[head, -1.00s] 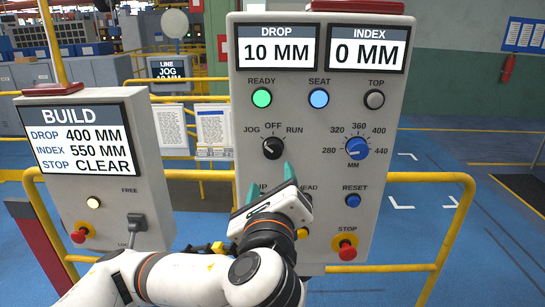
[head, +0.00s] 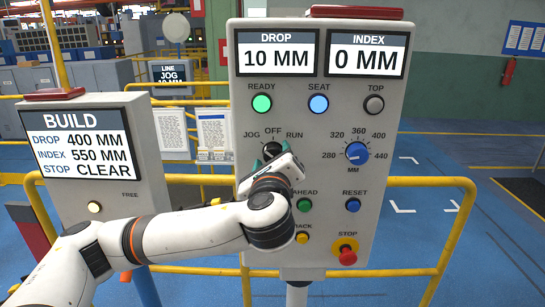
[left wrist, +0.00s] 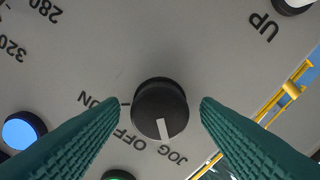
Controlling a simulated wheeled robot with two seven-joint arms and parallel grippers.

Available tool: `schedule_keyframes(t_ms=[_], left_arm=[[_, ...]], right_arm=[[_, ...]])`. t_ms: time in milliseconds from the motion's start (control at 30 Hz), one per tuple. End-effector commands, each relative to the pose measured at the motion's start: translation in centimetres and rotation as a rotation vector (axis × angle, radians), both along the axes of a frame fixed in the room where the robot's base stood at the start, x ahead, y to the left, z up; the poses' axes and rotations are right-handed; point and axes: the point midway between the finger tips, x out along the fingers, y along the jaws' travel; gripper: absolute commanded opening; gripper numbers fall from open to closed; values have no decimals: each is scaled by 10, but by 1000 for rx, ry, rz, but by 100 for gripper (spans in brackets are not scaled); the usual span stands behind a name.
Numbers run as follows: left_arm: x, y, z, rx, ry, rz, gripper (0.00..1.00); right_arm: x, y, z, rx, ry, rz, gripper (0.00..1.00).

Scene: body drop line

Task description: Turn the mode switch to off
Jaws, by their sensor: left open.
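The mode switch (head: 270,150) is a black round knob with a white pointer line, on the grey panel (head: 385,220) under the labels JOG, OFF and RUN. In the left wrist view the knob (left wrist: 160,108) is near the middle, its pointer toward JOG. My left gripper (head: 268,157) is open at the knob and partly hides it in the head view. In the left wrist view its two teal fingers lie on either side of the knob, with a gap on each side. My right gripper is not in view.
Below the switch are a green AHEAD button (head: 304,205), a yellow button (head: 302,238) and a red STOP button (head: 347,255). A blue MM dial (head: 357,153) is to the right. A BUILD panel (head: 80,150) stands left. A yellow rail (head: 425,180) runs by the panel.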

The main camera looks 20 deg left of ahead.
Motion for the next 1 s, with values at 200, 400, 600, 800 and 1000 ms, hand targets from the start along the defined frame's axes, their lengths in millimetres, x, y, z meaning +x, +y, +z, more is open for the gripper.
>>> schedule_keyframes(t_ms=[200,400,600,800,1000], left_arm=[[0,0,0,0,0,0,49],[0,0,0,0,1,1,16],[0,0,0,8,3,1,13],[0,0,2,64,20,2,13],[0,0,3,190,57,2,13]], right_arm=[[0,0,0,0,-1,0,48],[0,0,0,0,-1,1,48],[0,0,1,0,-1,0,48],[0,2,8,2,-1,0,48],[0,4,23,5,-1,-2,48]])
